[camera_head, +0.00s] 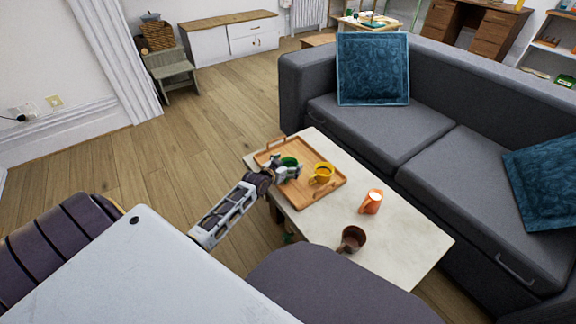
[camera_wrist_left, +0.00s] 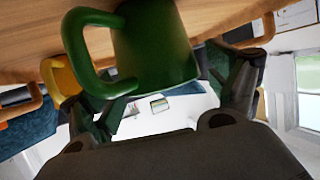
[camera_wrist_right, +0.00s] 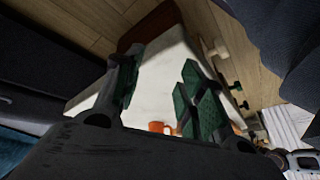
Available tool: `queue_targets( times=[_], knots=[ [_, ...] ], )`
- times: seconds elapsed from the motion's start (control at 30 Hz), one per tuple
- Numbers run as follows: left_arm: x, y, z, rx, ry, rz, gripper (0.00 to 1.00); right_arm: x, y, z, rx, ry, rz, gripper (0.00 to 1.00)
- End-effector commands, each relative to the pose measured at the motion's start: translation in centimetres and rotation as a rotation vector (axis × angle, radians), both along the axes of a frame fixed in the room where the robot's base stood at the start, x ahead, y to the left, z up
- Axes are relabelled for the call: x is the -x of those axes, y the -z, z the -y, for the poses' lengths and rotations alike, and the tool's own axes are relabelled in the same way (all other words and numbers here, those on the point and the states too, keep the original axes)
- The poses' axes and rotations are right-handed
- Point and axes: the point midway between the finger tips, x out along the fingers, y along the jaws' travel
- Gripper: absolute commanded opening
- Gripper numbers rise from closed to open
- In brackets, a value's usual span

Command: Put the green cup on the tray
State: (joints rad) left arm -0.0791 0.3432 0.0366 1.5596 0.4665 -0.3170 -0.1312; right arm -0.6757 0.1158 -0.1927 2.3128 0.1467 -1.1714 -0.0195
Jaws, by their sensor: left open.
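The green cup (camera_head: 289,160) stands on the wooden tray (camera_head: 325,194), near the tray's left part, partly hidden by my left gripper (camera_head: 286,169). In the left wrist view the green cup (camera_wrist_left: 155,45) shows large and inverted, its handle to the left, against the wood surface. The left gripper's fingers (camera_wrist_left: 172,95) are spread to either side of the cup. The gripper is open; I cannot tell whether a finger touches it. My right gripper (camera_wrist_right: 160,95) is open and empty in the right wrist view, with an orange cup (camera_wrist_right: 160,127) beyond its fingers.
A yellow cup (camera_head: 321,173) stands on the tray to the right of the green cup. The orange cup (camera_head: 371,201) and a brown cup (camera_head: 352,239) stand on the pale table (camera_head: 400,245). A grey sofa (camera_head: 390,135) borders the table's far side.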

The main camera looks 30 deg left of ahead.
Motion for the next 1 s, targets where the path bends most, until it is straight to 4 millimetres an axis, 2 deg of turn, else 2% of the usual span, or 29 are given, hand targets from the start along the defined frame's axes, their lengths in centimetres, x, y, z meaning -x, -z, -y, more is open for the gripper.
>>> queue_targets(
  times=[0.33, 0.57, 1.0],
  knots=[
    [2.2, -0.8, 0.0, 0.000, 0.000, -0.003, 0.89, 0.5, -1.7, 0.6, 0.033, -0.008, -0.035, 0.40],
    [4.1, -1.7, 0.0, -0.001, -0.001, -0.002, 0.89, -0.1, -4.5, 0.9, 0.056, -0.015, -0.035, 0.40],
    [7.7, -3.2, -0.1, 0.000, -0.001, -0.002, 0.89, 1.3, -6.6, 2.1, 0.106, -0.017, -0.101, 0.40]
  ],
)
